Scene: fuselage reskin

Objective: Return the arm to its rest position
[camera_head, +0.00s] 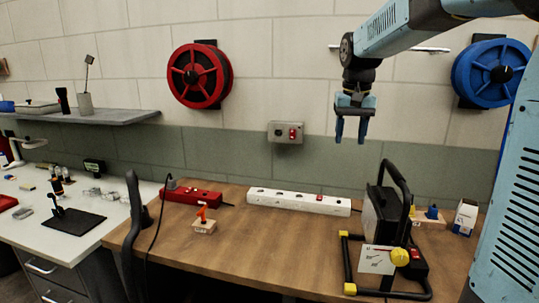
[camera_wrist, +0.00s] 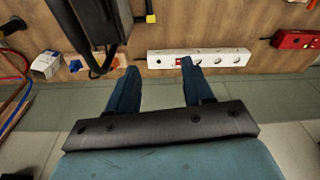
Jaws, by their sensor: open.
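My gripper (camera_head: 351,129) hangs from my blue arm in the upper right of the head view, fingers pointing down. It is high above the wooden bench (camera_head: 270,262), in front of the wall. In the wrist view my gripper (camera_wrist: 157,78) shows two blue fingers spread apart with nothing between them. The white power strip (camera_wrist: 200,57) lies on the bench beyond the fingertips in that view.
A black work lamp (camera_head: 382,215) with a tall handle stands on the bench at the right. The white power strip (camera_head: 298,201) and a red one (camera_head: 192,196) lie along the bench's back. Red (camera_head: 187,77) and blue (camera_head: 478,76) reels hang on the wall. The bench's front middle is clear.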

